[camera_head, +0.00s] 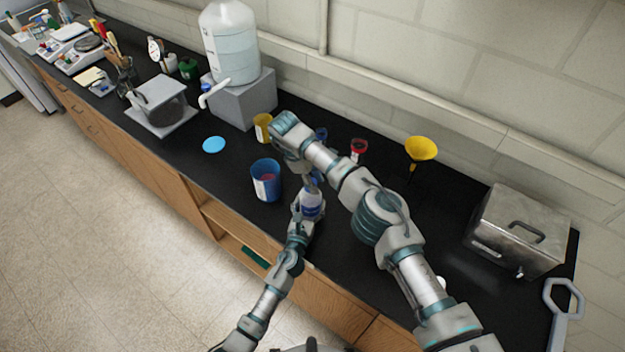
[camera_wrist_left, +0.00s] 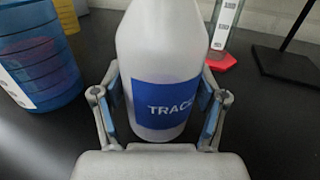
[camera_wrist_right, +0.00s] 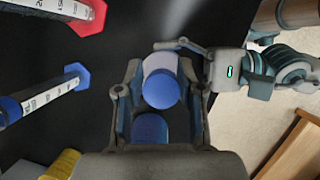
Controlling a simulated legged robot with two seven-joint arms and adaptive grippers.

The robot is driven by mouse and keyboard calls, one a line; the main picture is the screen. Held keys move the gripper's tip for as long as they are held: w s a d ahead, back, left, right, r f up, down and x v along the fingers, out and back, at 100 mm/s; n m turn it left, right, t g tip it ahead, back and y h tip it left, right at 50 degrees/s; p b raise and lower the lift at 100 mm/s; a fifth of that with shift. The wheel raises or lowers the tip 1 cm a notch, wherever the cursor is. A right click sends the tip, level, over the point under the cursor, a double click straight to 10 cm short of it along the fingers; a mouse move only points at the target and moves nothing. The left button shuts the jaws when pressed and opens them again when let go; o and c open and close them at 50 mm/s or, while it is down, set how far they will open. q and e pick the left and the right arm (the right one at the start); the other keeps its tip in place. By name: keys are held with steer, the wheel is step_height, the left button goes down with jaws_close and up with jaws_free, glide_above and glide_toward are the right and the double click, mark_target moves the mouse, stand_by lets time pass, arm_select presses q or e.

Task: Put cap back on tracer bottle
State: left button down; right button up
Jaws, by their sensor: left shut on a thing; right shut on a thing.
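The tracer bottle (camera_head: 312,205) is whitish with a blue label. In the left wrist view the bottle (camera_wrist_left: 160,55) stands between the fingers of my left gripper (camera_wrist_left: 163,90), which is shut on its body. The left gripper (camera_head: 309,214) holds it near the counter's front edge. My right gripper (camera_head: 309,181) points down from above the bottle. In the right wrist view the right gripper (camera_wrist_right: 163,75) is shut on the round blue cap (camera_wrist_right: 163,90), with the whitish bottle (camera_wrist_right: 158,63) behind it. The bottle's mouth is hidden, and I cannot tell whether the cap touches it.
A blue beaker (camera_head: 266,188) stands close left of the bottle. Behind are a yellow cup (camera_head: 262,127), a red-based cylinder (camera_head: 358,148) and a yellow funnel (camera_head: 421,149). A carboy (camera_head: 229,45) and a metal box (camera_head: 518,230) flank the black counter (camera_head: 335,235).

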arm_select(q)
steer(key=shift+s+d, duration=0.1)
steer(key=shift+d, duration=0.4)
arm_select(e)
steer(key=shift+o, duration=0.3)
steer(key=shift+d+m, duration=0.3)
steer(key=shift+m, duration=0.2)
steer(key=shift+w+a, duration=0.1)
arm_select(q)
steer(key=shift+a+f, duration=0.1)
steer(key=shift+a, duration=0.15)
arm_select(e)
steer(key=o, duration=0.8)
steer(key=shift+a, duration=0.2)
arm_select(q)
steer(key=shift+a, duration=0.1)
arm_select(e)
steer(key=shift+a, duration=0.1)
step_height(320, 180, up, 10)
steer(key=shift+w+a+f, duration=0.1)
arm_select(q)
jaws_free()
